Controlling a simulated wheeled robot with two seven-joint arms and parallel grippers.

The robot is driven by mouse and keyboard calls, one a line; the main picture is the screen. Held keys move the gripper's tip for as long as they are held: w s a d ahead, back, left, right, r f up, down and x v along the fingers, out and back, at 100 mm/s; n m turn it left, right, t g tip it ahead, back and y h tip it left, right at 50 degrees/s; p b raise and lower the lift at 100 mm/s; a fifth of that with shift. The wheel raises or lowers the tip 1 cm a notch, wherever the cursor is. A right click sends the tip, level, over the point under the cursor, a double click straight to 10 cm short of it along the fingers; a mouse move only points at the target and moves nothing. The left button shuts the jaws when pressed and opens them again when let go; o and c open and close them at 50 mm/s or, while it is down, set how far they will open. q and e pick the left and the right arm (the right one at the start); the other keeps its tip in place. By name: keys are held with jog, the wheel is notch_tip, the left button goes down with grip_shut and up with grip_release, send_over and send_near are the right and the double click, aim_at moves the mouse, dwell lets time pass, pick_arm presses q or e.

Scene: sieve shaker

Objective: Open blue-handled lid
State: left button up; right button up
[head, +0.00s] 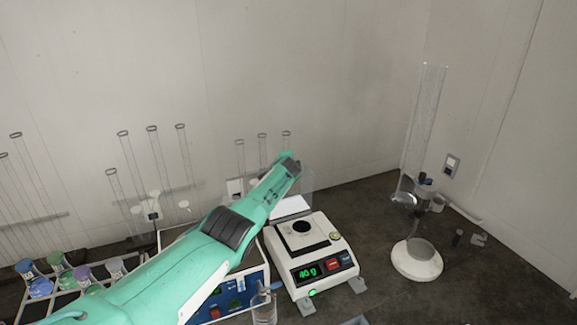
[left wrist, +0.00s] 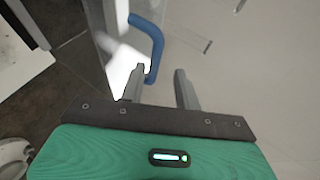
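In the left wrist view, a curved blue handle (left wrist: 155,42) rises from a clear, pale panel (left wrist: 117,55) that looks like the lid. My left gripper (left wrist: 158,78) is open there, its two fingers apart. The lower end of the handle is close to the left fingertip and appears in the gap; I cannot tell if they touch. In the head view my left gripper (head: 289,166) is at the back wall side, above the balance, and the blue handle is hidden behind it. My right gripper is not in view.
A white balance (head: 318,252) with a green display stands below my gripper. A blue-fronted device (head: 238,292) is partly hidden by my arm. Dark bench is free at front right.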

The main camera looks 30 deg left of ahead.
pick_arm(q)
jog(key=shift+f, duration=0.25)
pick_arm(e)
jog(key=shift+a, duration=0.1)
